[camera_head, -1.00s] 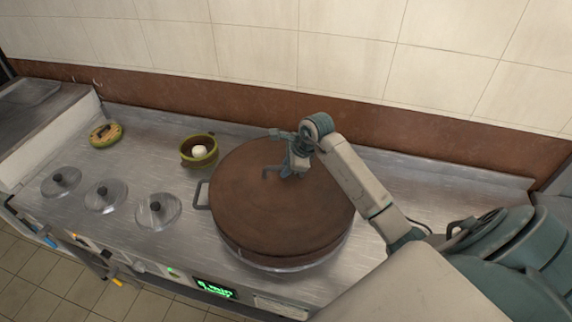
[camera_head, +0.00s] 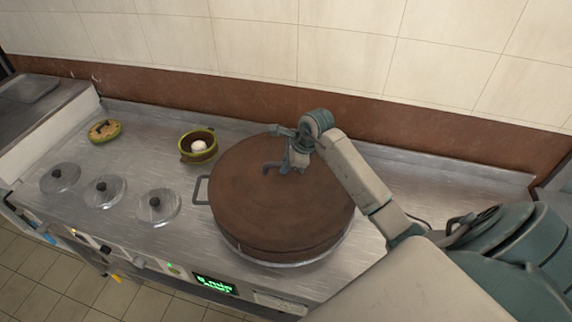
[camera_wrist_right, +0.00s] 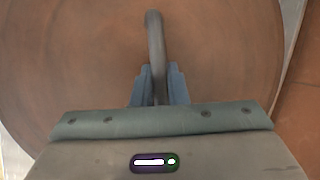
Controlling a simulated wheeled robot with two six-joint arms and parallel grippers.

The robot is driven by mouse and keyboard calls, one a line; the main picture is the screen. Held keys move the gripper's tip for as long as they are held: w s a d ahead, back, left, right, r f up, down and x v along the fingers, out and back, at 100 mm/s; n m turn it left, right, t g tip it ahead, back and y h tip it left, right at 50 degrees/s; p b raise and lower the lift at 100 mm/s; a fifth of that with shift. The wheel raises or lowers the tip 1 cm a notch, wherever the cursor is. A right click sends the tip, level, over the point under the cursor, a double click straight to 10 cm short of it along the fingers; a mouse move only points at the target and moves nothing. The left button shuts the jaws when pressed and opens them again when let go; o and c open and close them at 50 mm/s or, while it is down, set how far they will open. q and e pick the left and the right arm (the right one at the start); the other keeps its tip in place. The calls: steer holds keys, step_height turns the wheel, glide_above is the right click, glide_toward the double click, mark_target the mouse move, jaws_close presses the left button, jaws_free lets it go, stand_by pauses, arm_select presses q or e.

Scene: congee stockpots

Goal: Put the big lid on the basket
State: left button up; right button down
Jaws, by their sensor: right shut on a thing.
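The big lid (camera_head: 265,215) is a wide, round, brown disc with a dark bar handle (camera_head: 272,167) on top. It lies over a wide round metal vessel, likely the basket, whose side handle (camera_head: 201,190) and lower rim (camera_head: 285,262) show; the rest is hidden under the lid. My right gripper (camera_head: 290,168) is at the lid's centre. In the right wrist view, its blue fingers (camera_wrist_right: 160,88) are shut on the lid's handle (camera_wrist_right: 155,40). I cannot tell whether the lid rests fully on the vessel. My left gripper is not in view.
Several small metal lids (camera_head: 104,191) with black knobs lie at the counter's left front. A green-rimmed pot (camera_head: 198,146) holding something white stands left of the big lid. A round green-and-tan lid (camera_head: 104,131) lies at the back left. A tiled wall (camera_head: 250,50) rises behind.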

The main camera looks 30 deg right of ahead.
mark_target(293, 175)
steer(key=shift+r+b, duration=0.1)
steer(key=shift+b, duration=0.2)
stand_by(0.7)
steer(key=shift+f+b, duration=0.6)
stand_by(0.3)
steer(key=c, duration=1.7)
jaws_free()
steer(key=shift+s, duration=0.1)
steer(key=shift+p+v, duration=1.6)
steer(key=shift+v, duration=1.35)
steer(key=shift+p+v, duration=1.1)
steer(key=shift+v, duration=1.45)
steer(key=shift+a, duration=0.1)
